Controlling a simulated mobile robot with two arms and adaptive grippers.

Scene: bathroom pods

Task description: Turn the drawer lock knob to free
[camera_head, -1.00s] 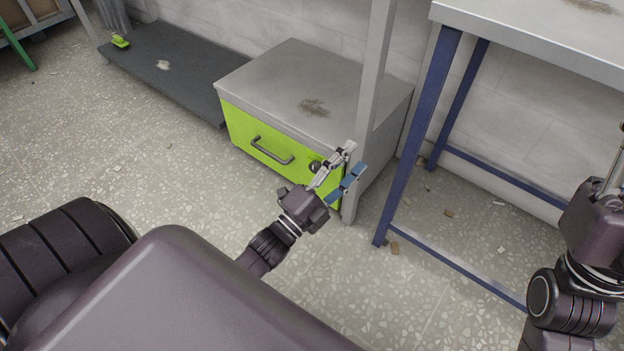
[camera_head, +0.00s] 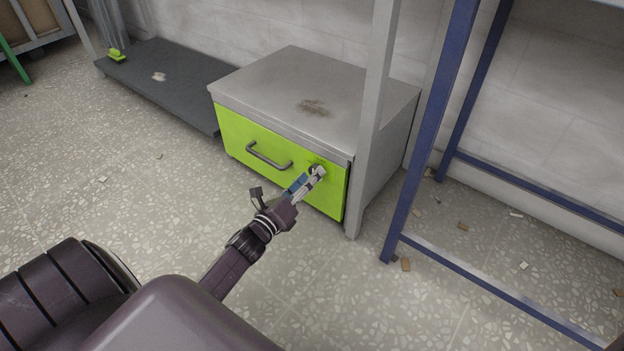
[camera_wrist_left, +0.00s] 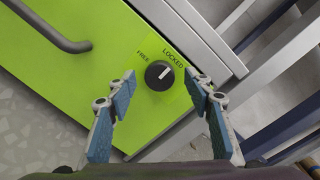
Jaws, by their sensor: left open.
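The lock knob (camera_wrist_left: 159,75) is black and round with a white pointer mark. It sits on the green drawer front (camera_wrist_left: 70,95) between the words FREE, to its left, and LOCKED, to its upper right. The mark points to the upper right, toward LOCKED. My left gripper (camera_wrist_left: 160,84) is open, with its blue-padded fingers on either side of the knob, apart from it. In the head view the left gripper (camera_head: 310,178) is at the drawer front (camera_head: 235,135) and partly hides the knob (camera_head: 313,169). My right gripper is out of view.
The drawer has a grey bar handle (camera_head: 268,156) left of the knob. A grey post (camera_head: 368,130) stands at the cabinet's right corner, with a blue table leg (camera_head: 428,140) beyond. A dark low platform (camera_head: 165,80) lies left. The floor in front is clear.

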